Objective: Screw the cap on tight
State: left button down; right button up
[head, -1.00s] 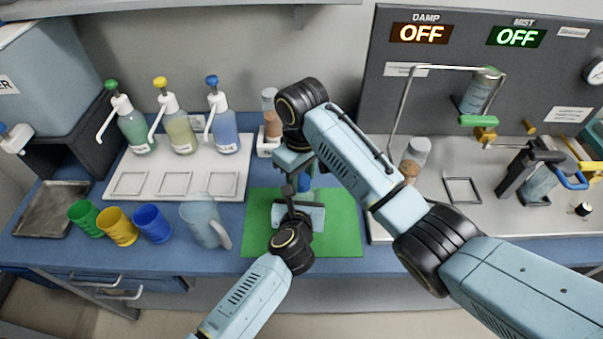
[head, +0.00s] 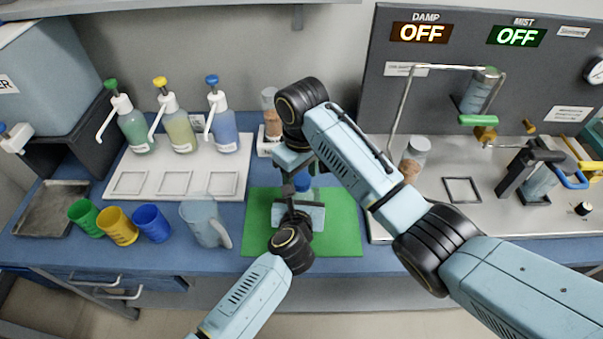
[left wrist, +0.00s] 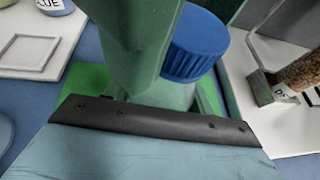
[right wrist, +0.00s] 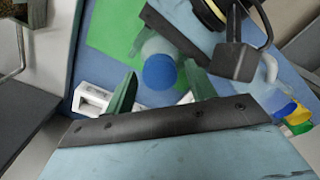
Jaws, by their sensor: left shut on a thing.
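A blue screw cap (head: 302,182) sits on top of a bottle above the green mat (head: 345,225); it also shows large in the left wrist view (left wrist: 197,45). The right wrist view shows the cap (right wrist: 160,72) and part of the translucent bottle body (right wrist: 154,43) behind it. My left gripper (head: 298,205) is shut on the bottle, which is mostly hidden by the arms. My right gripper (right wrist: 160,74) is above, pointing down, with its green fingers apart on either side of the cap and visible gaps to it. I cannot tell how tight the cap is.
Several pump bottles (head: 178,130) stand on a white tray at the back left. Green, yellow and blue cups (head: 118,228) and a clear jug (head: 203,225) are left of the mat. A jar (head: 414,157) and a metal rig stand right. The mat's right side is clear.

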notch_tip(320, 180, up, 12)
dwell(0.8)
pick_arm(q)
jog(key=shift+c, duration=2.2)
grip_release()
jog(key=p+v, duration=0.2)
jog(key=v, duration=1.1)
jog(key=shift+s, duration=0.2)
pick_arm(e)
notch_tip(320, 180, up, 2)
